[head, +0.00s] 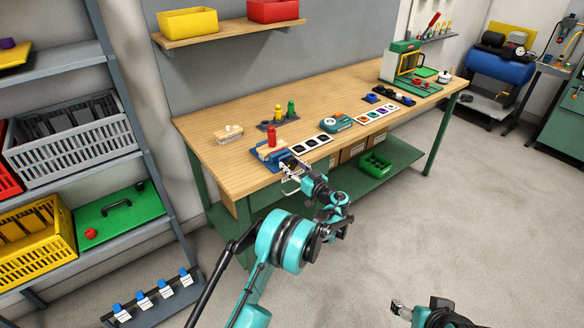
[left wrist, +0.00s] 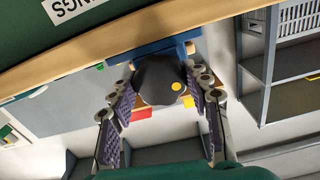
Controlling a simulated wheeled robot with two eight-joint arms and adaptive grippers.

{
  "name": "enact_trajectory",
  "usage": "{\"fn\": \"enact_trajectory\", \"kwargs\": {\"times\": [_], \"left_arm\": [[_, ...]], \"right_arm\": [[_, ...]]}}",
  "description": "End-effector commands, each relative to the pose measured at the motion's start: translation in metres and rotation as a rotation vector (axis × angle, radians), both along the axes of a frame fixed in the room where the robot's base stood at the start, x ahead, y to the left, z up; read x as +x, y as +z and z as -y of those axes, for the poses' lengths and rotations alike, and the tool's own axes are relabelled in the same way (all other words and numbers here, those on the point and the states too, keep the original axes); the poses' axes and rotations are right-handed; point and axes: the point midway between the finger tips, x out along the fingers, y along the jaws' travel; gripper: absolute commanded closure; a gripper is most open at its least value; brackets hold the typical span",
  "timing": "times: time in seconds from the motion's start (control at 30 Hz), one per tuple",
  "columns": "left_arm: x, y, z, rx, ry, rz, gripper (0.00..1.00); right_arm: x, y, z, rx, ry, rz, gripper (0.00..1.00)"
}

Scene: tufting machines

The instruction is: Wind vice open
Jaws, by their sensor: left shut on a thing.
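The blue vice (head: 260,170) sits at the front edge of the wooden bench, with a pale wooden piece between its jaws and a red peg-like thing (head: 271,136) by it. My left gripper (head: 288,177) is at the front of the vice, below the bench edge line. In the left wrist view, the blue vice (left wrist: 150,52) shows behind a dark round handle hub (left wrist: 158,80) with a yellow dot.
The wooden bench (head: 215,165) carries a row of dark squares (head: 310,143), a teal device (head: 336,122) and a green press frame (head: 400,62). A shelf rack with crates (head: 70,150) stands at the left. The floor at right (head: 470,220) is clear.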

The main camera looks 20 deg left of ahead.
Motion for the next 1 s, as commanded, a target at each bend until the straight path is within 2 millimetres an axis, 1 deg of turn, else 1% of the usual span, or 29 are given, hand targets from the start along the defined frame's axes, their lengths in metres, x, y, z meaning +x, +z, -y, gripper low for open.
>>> {"fn": "enact_trajectory", "kwargs": {"times": [0.2, 0.4, 0.9, 0.93, 1.0], "left_arm": [[0.0003, -0.0001, -0.0001, -0.069, 0.0, 0.089, 0.81], [0.0003, 0.0001, -0.0001, -0.103, -0.001, 0.132, 0.81], [0.0003, 0.0003, -0.0002, -0.114, 0.0, 0.147, 0.81], [0.0003, 0.0003, -0.0002, -0.114, 0.0, 0.147, 0.47], [0.0003, 0.0003, -0.0002, -0.114, 0.0, 0.147, 0.31]], "right_arm": [[0.0, -0.0026, 0.0, 0.0, 0.0, 0.0, 0.31], [0.0, -0.0034, 0.0, 0.0, 0.0, 0.0, 0.31], [0.0, -0.0037, 0.0, 0.0, 0.0, 0.0, 0.31], [0.0, -0.0037, 0.0, 0.0, 0.0, 0.0, 0.31], [0.0, -0.0037, 0.0, 0.0, 0.0, 0.0, 0.31]]}}
